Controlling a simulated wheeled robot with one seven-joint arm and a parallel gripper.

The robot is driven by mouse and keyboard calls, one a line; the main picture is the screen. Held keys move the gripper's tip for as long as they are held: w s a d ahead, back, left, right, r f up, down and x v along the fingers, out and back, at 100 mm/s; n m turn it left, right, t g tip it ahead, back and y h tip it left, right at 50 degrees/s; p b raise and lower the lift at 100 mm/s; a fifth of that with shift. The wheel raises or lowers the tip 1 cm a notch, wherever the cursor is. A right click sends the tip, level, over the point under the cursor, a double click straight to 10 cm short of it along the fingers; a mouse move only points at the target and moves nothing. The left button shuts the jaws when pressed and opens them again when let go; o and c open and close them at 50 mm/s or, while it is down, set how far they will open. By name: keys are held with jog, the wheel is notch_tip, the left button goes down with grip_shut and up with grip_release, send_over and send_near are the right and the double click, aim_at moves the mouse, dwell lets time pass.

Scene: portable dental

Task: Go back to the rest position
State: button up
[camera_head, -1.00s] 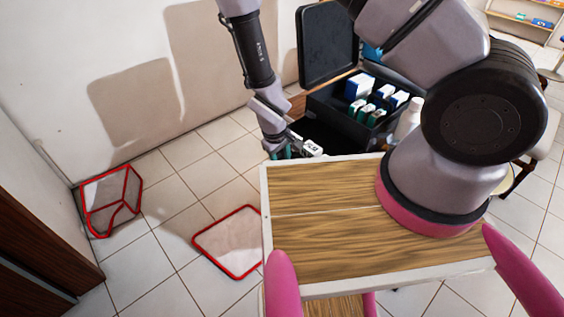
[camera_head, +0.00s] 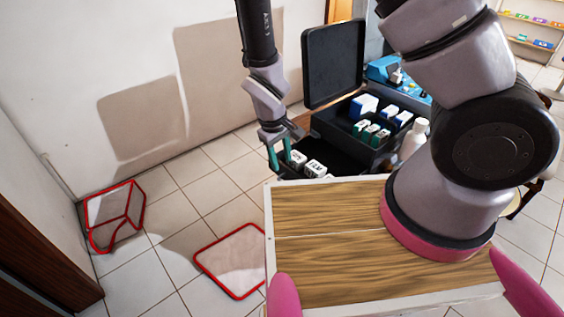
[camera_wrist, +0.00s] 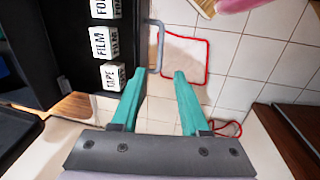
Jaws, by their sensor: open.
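My gripper (camera_head: 279,155) hangs pointing down at the left edge of the black case (camera_head: 342,159), just beyond the wooden tabletop of my base. In the wrist view my gripper (camera_wrist: 158,92) shows two teal fingers spread apart with nothing between them. White boxes stand in the case's tray to the left of the fingers: a TAPE box (camera_wrist: 112,77) closest to the left finger, then a FILM box (camera_wrist: 103,43) and another box above it. In the head view the white boxes (camera_head: 315,168) are just right of the fingers.
The case's lid (camera_head: 333,63) stands open behind it. A compartment holds blue-and-white boxes (camera_head: 364,105), with a white bottle (camera_head: 412,138) beside it. A red-edged square (camera_head: 232,262) lies on the floor, and a red-framed bin (camera_head: 114,216) stands by the wall.

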dwell(0.3)
jog(key=w+d+r+m+t+y, duration=0.1)
jog(key=w+d+r+m+y, duration=0.2)
jog(key=r, duration=0.9)
jog(key=w+d+r+m+y, duration=0.1)
jog(key=w+d+r+m, duration=0.25)
jog(key=r, duration=0.95)
jog(key=s+d+r+m+t, duration=0.2)
jog(key=s+d+r, duration=0.3)
jog(key=r, duration=0.4)
jog(key=s+d+r+m+t, duration=0.2)
jog(key=s+d+r+t, duration=0.1)
jog(key=s+d+r, duration=0.3)
notch_tip(320, 180, up, 3)
jog(key=shift+s+d+r+m, duration=0.1)
jog(key=shift+s+d+m, duration=0.2)
jog(key=shift+d, duration=0.8)
